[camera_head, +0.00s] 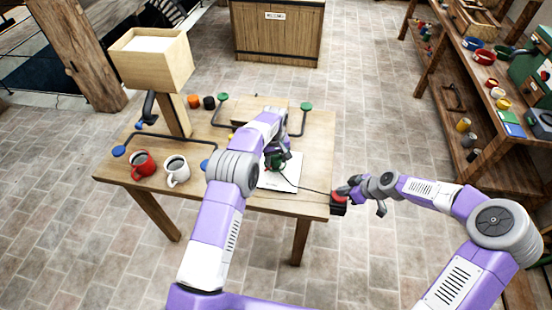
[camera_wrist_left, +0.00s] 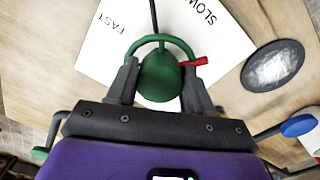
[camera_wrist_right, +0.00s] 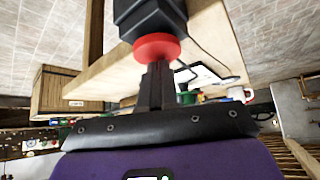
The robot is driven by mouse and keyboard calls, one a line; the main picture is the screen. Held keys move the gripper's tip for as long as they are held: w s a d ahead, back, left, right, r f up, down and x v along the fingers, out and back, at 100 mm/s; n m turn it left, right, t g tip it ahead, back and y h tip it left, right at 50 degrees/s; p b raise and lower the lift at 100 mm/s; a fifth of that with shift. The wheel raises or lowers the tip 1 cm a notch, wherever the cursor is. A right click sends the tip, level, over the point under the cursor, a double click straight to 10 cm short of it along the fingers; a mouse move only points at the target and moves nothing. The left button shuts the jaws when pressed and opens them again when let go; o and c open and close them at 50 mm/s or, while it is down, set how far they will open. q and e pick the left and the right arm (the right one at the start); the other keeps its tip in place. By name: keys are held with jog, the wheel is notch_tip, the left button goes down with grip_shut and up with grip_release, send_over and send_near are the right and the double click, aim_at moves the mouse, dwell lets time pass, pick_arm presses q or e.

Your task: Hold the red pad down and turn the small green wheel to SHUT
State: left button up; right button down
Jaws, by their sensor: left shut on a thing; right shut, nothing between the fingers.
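The small green wheel (camera_wrist_left: 160,78) has a domed hub, a rim and a red pointer (camera_wrist_left: 195,62) pointing right in the left wrist view. My left gripper (camera_wrist_left: 158,84) is shut on it, one finger each side; in the head view the wheel (camera_head: 276,160) is partly hidden by that hand. A white sheet (camera_wrist_left: 118,38) beneath reads FAST and SLOW; I see no SHUT mark. The red pad (camera_wrist_right: 157,47) is on a black box (camera_wrist_right: 148,16) at the table's front right corner. My right gripper (camera_wrist_right: 155,68) is shut and empty, its fingertips against the pad.
On the wooden table (camera_head: 230,190), a red mug (camera_head: 142,165), a white mug (camera_head: 177,170) and a wooden box on a post (camera_head: 150,60) stand left. Bent rods with green knobs (camera_head: 306,106) are behind. A loaded shelf stands right. A dark cable runs from the black box.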

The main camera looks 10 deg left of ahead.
aim_at(274, 158)
pick_arm(q)
jog(key=m, duration=0.5)
jog(key=shift+a+m, duration=0.15)
jog(key=shift+m, duration=0.15)
jog(key=m, duration=0.4)
jog(key=shift+m, duration=0.4)
jog(key=shift+a+m, duration=0.1)
jog(key=shift+m, duration=0.2)
jog(key=o, duration=1)
notch_tip(274, 158, up, 12)
jog(key=shift+r, duration=0.1)
